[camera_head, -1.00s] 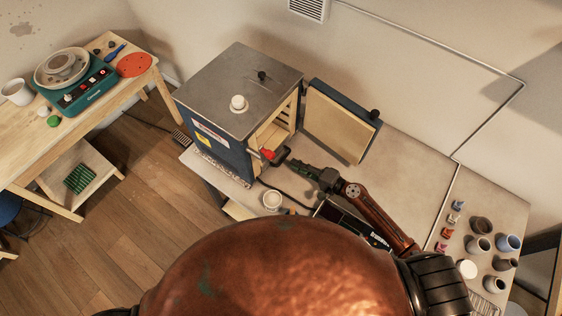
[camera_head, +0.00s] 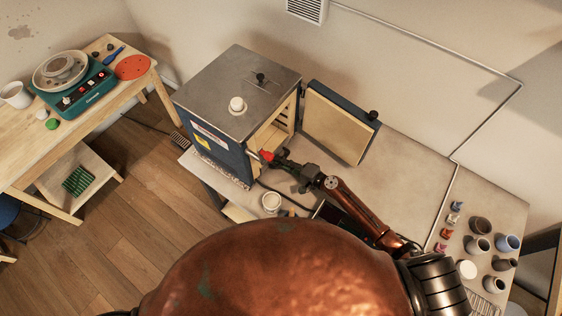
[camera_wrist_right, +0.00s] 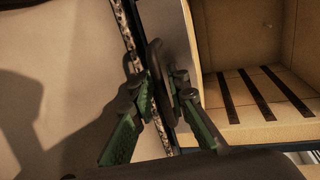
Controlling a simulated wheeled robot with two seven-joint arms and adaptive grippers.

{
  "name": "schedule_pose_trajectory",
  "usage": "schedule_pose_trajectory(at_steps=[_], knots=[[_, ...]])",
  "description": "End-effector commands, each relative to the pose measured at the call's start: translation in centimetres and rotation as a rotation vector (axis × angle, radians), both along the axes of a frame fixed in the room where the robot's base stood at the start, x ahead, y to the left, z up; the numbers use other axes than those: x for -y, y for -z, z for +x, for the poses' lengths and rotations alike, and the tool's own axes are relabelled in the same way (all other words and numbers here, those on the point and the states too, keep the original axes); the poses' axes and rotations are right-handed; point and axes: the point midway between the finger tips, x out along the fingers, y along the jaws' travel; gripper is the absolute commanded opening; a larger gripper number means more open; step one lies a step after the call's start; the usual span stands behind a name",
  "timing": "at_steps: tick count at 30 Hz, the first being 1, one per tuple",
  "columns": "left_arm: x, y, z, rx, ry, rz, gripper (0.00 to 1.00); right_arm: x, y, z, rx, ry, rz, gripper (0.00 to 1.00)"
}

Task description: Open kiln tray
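The kiln (camera_head: 222,98) stands on the table, a grey-topped blue box with its pale chamber open on the right side. Its chamber (camera_wrist_right: 250,60) shows at the right in the right wrist view, with dark slots in the floor. My right gripper (camera_head: 281,158) is at the front corner of the kiln, beside a small red piece (camera_head: 266,156). In the wrist view its green fingers (camera_wrist_right: 166,92) close in on both sides of a dark looped handle (camera_wrist_right: 158,62) in front of the kiln edge. The tray itself cannot be made out clearly. My left gripper is out of view.
The kiln door (camera_head: 338,122) stands open to the right. A white cup (camera_head: 271,202) is near the table's front edge. Several small pots (camera_head: 480,244) and colour blocks stand at the right. A side table (camera_head: 100,118) with a pottery wheel is at the left.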

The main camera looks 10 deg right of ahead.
Motion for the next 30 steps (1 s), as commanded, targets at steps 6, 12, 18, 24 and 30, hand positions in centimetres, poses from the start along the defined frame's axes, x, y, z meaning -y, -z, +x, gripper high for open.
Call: schedule_pose_trajectory(at_steps=[6,12,18,24,30], knots=[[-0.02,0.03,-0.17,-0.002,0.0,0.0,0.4,-0.01,-0.01,-0.01,0.001,0.0,-0.001,0.1],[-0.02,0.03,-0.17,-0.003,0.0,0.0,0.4,0.01,0.0,-0.01,0.001,0.0,-0.001,0.0],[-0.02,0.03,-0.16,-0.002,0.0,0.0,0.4,0.04,0.0,-0.02,0.001,0.0,-0.001,0.0],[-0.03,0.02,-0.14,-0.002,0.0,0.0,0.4,0.05,0.02,-0.03,0.001,0.0,-0.001,0.0],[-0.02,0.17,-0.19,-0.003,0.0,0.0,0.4,-0.02,0.08,-0.16,0.0,-0.004,-0.001,0.0]])
